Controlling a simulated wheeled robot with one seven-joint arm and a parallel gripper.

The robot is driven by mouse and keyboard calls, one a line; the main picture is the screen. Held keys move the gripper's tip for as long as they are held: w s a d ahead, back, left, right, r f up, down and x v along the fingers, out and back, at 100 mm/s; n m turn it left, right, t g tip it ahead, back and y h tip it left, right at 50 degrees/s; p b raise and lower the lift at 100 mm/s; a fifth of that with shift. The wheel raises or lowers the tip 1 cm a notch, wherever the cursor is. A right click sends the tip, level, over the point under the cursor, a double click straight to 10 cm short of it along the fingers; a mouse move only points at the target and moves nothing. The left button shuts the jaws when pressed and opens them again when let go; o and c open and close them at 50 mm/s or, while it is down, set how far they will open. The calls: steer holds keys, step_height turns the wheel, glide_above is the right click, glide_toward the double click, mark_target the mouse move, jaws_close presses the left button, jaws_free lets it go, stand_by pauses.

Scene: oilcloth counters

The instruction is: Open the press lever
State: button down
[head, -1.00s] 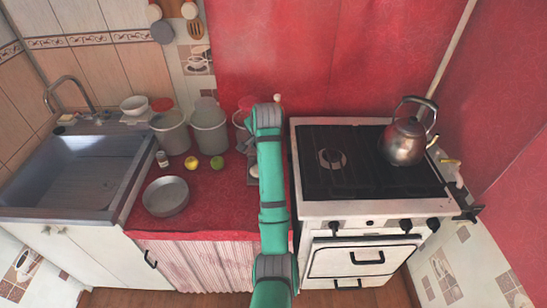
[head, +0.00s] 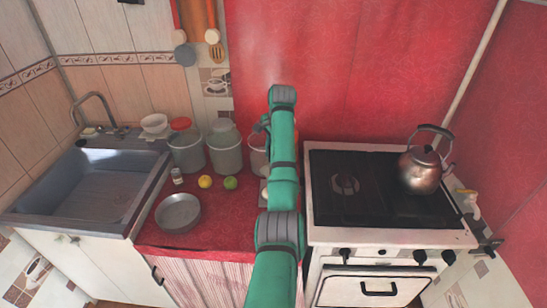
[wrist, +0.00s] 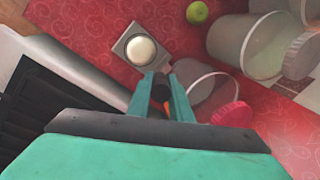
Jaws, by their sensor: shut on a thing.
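The press shows in the wrist view as a grey square plate (wrist: 128,48) with a round white piece (wrist: 142,51) on it, beyond my fingertips. My gripper (wrist: 160,82) is shut on a dark part between its fingers, apparently the press lever (wrist: 159,93). Most of the lever is hidden by the fingers and the palm, so its angle cannot be told. In the head view my arm covers most of the press, and my fingers cannot be made out clearly.
The stove (head: 326,235) with a kettle (head: 421,172) stands right of my arm. Lidded containers (head: 224,155) stand behind left. A green fruit (head: 231,183), a yellow fruit (head: 205,181), a small jar (head: 177,176) and a metal bowl (head: 178,214) sit left on the red counter.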

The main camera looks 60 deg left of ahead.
steer(key=shift+a+h, duration=0.3)
steer(key=shift+w+a, duration=0.15)
stand_by(0.5)
steer(key=c, duration=1.6)
jaws_free()
steer(key=shift+r, duration=0.15)
steer(key=r, duration=0.3)
steer(key=d+r, duration=0.1)
steer(key=r, duration=0.3)
steer(key=d+r, duration=0.1)
steer(key=r, duration=0.2)
steer(key=shift+w+r, duration=0.2)
steer(key=shift+w, duration=0.1)
